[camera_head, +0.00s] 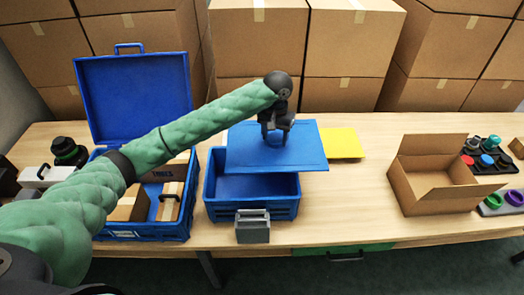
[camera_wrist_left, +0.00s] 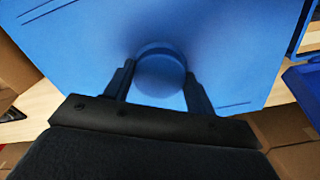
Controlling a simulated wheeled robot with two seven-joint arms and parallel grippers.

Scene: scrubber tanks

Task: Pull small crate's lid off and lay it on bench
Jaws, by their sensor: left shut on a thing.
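The small blue crate (camera_head: 250,195) stands on the wooden bench (camera_head: 348,215), and its open inside shows below the lid. The flat blue lid (camera_head: 300,152) is above the crate, shifted to the back right and a little tilted. My left gripper (camera_head: 276,138) is shut on the round knob in the middle of the lid. In the left wrist view the knob (camera_wrist_left: 160,70) sits between the two fingers, with the lid spread out around it. The lid looks lifted clear of the crate's front rim; whether its back edge touches is hidden. My right gripper is not in view.
A yellow sheet (camera_head: 344,143) lies behind the lid's right side. An open cardboard box (camera_head: 435,175) stands on the right. A large blue toolbox (camera_head: 135,100) with raised lid stands left. A grey holder (camera_head: 252,226) is at the crate's front. Bare bench lies between crate and cardboard box.

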